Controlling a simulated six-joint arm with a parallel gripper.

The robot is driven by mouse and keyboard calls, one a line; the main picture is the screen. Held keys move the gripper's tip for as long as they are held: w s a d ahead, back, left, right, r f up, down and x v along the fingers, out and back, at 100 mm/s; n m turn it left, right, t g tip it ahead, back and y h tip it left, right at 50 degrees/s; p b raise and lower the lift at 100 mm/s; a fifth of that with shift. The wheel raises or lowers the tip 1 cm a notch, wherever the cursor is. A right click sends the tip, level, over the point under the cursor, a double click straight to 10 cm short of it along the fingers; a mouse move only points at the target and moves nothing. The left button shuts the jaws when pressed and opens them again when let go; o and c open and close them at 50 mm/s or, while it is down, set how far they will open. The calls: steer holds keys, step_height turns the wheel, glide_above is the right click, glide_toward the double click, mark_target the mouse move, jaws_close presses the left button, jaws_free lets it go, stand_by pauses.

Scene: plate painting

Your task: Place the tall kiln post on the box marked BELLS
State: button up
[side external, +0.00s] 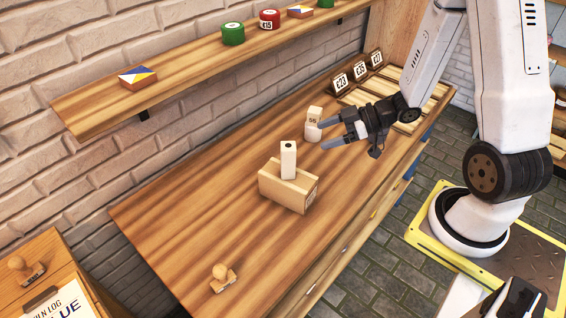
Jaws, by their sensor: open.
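A tall pale post (288,162) with a dark hole in its top stands upright, apparently on top of a light wooden box (280,190). Small marking on the box's right end is too small to read. My gripper (326,134) is open, to the right of the tall post and apart from it. Its fingers point left. Close by the fingertips stands a shorter white post (312,133) with a small pale block (314,114) marked with a number on it. I cannot tell whether the fingers touch these.
Price cards (359,70) stand at the table's far end, beside slatted trays (405,117). A wooden stamp (223,277) lies at the near end. A wall shelf (190,78) holds tins and tiles. The table (190,205) left of the box is clear.

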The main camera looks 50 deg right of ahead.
steer(key=s+a+r+m+g+h, duration=0.2)
steer(key=s+a+m+g+h, duration=0.2)
steer(key=m+g+h, duration=0.3)
steer(key=shift+s+a+m+h, duration=0.25)
steer(key=shift+s+m+h, duration=0.15)
steer(key=shift+m+h, duration=0.5)
